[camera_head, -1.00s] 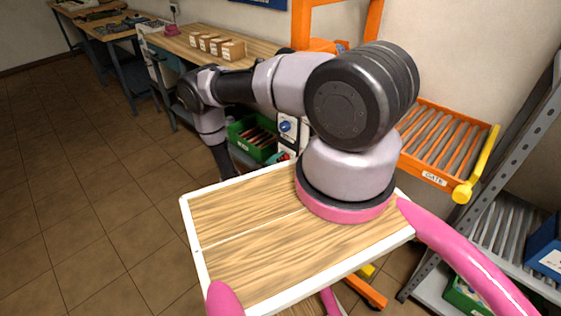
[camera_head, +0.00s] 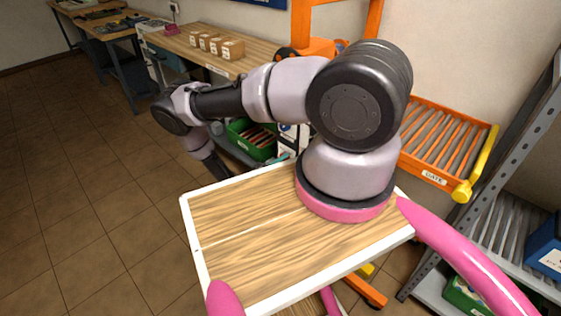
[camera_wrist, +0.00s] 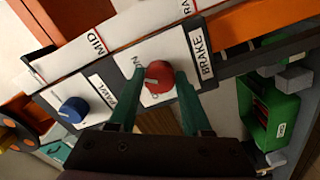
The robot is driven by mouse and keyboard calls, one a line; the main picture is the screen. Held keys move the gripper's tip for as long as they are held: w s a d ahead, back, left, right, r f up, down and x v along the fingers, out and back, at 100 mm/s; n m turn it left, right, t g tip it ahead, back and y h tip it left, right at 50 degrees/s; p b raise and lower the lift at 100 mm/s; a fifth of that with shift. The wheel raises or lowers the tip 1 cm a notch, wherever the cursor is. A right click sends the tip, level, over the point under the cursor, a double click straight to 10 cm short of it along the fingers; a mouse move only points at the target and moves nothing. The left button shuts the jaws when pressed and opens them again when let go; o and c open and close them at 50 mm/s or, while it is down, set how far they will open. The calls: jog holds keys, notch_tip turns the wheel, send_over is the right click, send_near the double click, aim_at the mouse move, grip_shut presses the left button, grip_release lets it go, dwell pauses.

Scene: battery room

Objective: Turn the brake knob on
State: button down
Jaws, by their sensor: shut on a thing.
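The knob's exact pointer direction is hard to read. In the head view my arm covers the knob and my gripper.
A blue knob (camera_wrist: 73,110) sits on the neighbouring plate to the left. A green bin (camera_wrist: 268,112) is at the right in the wrist view. In the head view, an orange rack (camera_head: 450,135) stands right and a workbench (camera_head: 185,45) at the back. Floor at left is clear.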

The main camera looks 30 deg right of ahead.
jog(key=shift+f+m, duration=0.1)
jog(key=shift+m, duration=0.8)
jog(key=shift+c, duration=1.7)
grip_release()
jog(key=shift+a, duration=0.1)
jog(key=v, duration=1)
jog(key=shift+a, duration=0.35)
jog(key=shift+s, duration=0.15)
